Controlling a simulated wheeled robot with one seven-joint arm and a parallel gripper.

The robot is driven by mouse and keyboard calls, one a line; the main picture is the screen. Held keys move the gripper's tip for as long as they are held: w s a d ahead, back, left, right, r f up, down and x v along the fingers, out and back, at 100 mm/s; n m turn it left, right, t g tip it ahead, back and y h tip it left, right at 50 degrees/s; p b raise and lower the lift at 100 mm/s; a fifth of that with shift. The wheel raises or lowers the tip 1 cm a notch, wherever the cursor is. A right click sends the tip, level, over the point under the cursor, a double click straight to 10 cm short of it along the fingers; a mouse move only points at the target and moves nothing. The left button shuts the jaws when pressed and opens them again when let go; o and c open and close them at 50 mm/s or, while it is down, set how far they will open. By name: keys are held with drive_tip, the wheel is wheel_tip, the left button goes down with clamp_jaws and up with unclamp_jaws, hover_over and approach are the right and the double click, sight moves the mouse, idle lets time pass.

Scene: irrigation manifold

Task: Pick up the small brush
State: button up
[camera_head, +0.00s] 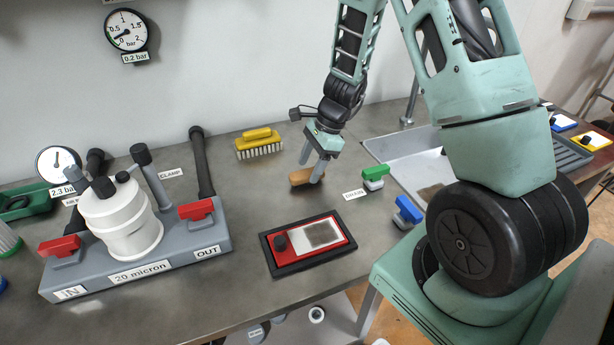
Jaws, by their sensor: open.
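A small brown, wood-coloured piece (299,178), which looks like the small brush, lies on the grey worktop, left of the sink. My gripper (311,170) is open and points down right at it. One finger is at its near side and the other is behind or above it; I cannot tell whether they touch it. The fingers hide part of the piece, and no bristles show on it. A larger yellow brush (258,138) with pale bristles stands further back to the left, apart from my gripper.
The grey worktop (240,200) has free room around the brown piece. A red plate in a black tray (309,243) lies in front. Green (375,173) and blue (408,208) valve handles stand right, by the sink (397,149). A filter manifold (122,215) stands left.

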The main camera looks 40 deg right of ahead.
sight(308, 172)
drive_tip(key=shift+x, duration=0.95)
drive_tip(key=shift+c, duration=0.4)
drive_tip(key=c, duration=1)
wheel_tip(308, 172, up, 10)
drive_tip(key=p, duration=0.1)
drive_tip(key=shift+o, duration=0.5)
